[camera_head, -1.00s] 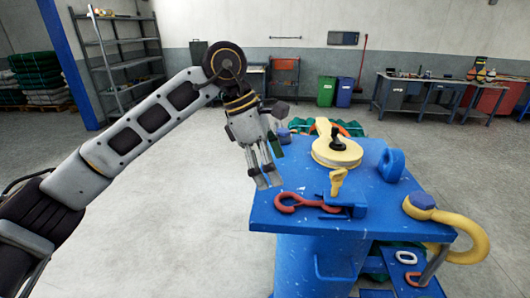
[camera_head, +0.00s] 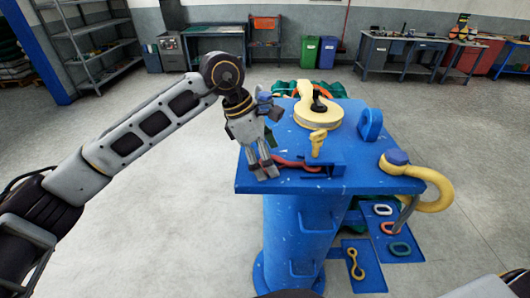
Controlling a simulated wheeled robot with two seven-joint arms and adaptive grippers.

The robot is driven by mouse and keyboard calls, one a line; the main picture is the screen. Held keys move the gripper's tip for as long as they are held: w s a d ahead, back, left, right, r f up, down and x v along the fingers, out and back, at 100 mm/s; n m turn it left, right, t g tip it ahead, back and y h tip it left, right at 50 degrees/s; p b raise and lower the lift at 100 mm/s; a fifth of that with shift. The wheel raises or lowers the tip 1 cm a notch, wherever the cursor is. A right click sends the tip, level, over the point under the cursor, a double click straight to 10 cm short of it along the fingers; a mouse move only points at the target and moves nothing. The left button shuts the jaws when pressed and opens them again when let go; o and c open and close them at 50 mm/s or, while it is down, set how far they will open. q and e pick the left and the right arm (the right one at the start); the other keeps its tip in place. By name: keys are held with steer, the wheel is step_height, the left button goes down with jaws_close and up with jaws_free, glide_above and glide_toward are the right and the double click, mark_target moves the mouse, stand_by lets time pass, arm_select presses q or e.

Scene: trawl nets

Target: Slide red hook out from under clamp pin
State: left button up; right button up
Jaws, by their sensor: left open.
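The red hook (camera_head: 298,164) lies on the blue table top (camera_head: 225,178), near its front edge. Its right end runs to the blue clamp block (camera_head: 334,168), where the yellow clamp pin (camera_head: 318,141) stands upright. My left gripper (camera_head: 264,173) is open and points down at the hook's left end, with its fingers in front of the curved part. That curved end is mostly hidden behind the fingers. I cannot tell whether the fingers touch the hook. My right gripper is out of view.
A yellow pulley block (camera_head: 318,112) lies behind the pin, and a blue lug (camera_head: 370,124) stands to its right. A large yellow hook (camera_head: 430,190) hangs off the right edge. Lower blue plates hold several links (camera_head: 388,228). The floor left of the table is clear.

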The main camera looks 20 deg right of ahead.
arm_select(q)
steer(key=c, duration=1.5)
steer(key=shift+a+f, duration=0.1)
steer(key=shift+a, duration=0.1)
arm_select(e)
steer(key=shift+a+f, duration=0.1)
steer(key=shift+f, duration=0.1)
